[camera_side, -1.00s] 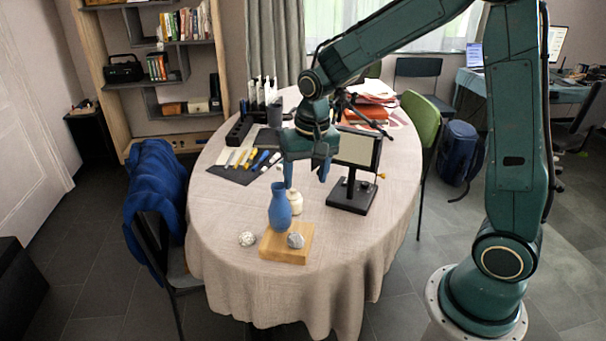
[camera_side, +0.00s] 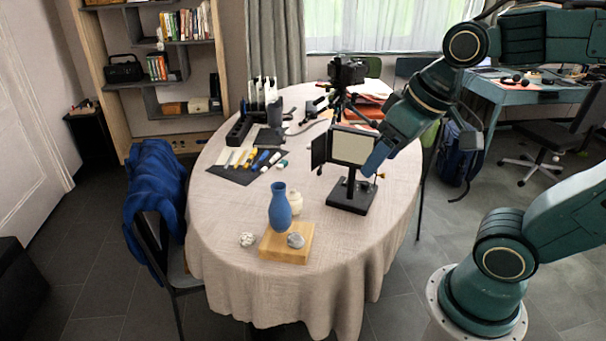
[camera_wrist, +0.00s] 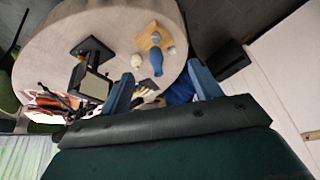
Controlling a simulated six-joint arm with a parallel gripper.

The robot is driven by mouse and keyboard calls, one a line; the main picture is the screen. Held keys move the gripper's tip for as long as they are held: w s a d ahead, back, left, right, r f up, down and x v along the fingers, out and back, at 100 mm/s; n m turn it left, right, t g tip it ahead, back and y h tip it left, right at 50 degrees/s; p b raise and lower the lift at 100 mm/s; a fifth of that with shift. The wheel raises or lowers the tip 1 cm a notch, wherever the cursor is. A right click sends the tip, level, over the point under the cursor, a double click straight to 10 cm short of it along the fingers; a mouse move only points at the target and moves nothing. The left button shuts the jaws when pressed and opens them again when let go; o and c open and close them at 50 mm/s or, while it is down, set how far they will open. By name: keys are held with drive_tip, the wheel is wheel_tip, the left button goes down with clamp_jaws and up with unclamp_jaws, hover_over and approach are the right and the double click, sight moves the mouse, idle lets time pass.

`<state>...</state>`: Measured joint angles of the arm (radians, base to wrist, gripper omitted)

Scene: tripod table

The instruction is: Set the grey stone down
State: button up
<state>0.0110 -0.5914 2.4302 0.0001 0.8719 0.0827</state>
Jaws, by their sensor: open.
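The grey stone (camera_side: 296,240) rests on the front right part of a square wooden board (camera_side: 272,246), next to a blue vase (camera_side: 280,208) standing upright on the board. The stone also shows in the wrist view (camera_wrist: 155,37), on the board beyond the vase. My gripper (camera_side: 374,166) is up at the right side of the table, by the lamp panel and well away from the stone. In the wrist view its two blue fingers (camera_wrist: 161,72) are spread wide with nothing held between them. In the side view the fingers are partly hard to make out.
A paler stone (camera_side: 247,240) lies on the cloth left of the board. A small cream vase (camera_side: 295,202) stands behind the blue one. A panel lamp (camera_side: 352,148) on a black base and a camera on a tripod (camera_side: 347,75) stand near my gripper. The front cloth is clear.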

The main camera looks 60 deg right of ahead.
drive_tip(key=shift+s+a+n+t, duration=0.1)
drive_tip(key=shift+s+n+t, duration=0.3)
drive_tip(key=shift+s, duration=1.35)
